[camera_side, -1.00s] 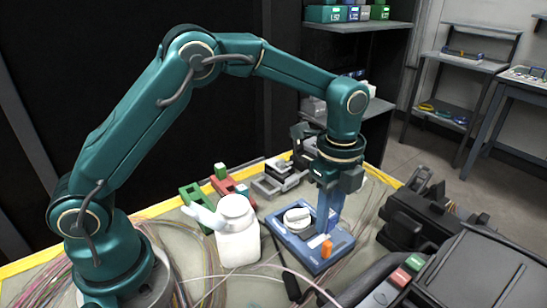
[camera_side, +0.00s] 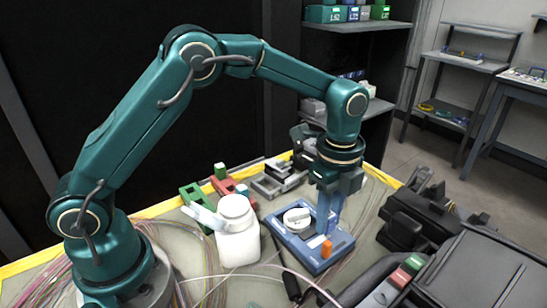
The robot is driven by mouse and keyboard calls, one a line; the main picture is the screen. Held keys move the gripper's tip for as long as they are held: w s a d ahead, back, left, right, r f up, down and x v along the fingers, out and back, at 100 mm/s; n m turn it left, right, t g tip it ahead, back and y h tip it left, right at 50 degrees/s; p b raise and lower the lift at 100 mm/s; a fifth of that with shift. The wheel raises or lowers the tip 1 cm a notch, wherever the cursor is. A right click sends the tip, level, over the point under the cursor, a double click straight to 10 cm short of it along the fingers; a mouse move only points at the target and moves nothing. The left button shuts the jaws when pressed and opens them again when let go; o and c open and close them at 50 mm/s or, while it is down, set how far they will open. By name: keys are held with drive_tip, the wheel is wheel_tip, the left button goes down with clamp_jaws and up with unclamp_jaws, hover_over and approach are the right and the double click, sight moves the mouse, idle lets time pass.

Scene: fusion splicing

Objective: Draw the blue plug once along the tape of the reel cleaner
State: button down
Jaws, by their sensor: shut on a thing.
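The reel cleaner (camera_side: 335,245) is a blue flat base with a round white reel (camera_side: 297,219) on its left part and an orange block near its front corner. My gripper (camera_side: 326,228) points straight down over the right part of the cleaner, just right of the reel. Its fingers are shut on the blue plug, which I cannot tell apart from the similarly coloured fingers and base. The tape under the fingertips is hidden, so I cannot tell whether the plug touches it.
A white bottle (camera_side: 238,240) stands left of the cleaner. Green and red holders (camera_side: 228,188) and grey fixtures (camera_side: 279,178) are behind. Black cases (camera_side: 415,215) crowd the right. A dark pen-like tool (camera_side: 291,286) and loose fibres lie in front.

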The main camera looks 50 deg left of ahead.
drive_tip(key=shift+s, duration=1.65)
idle(0.5)
drive_tip(key=shift+r, duration=2.3)
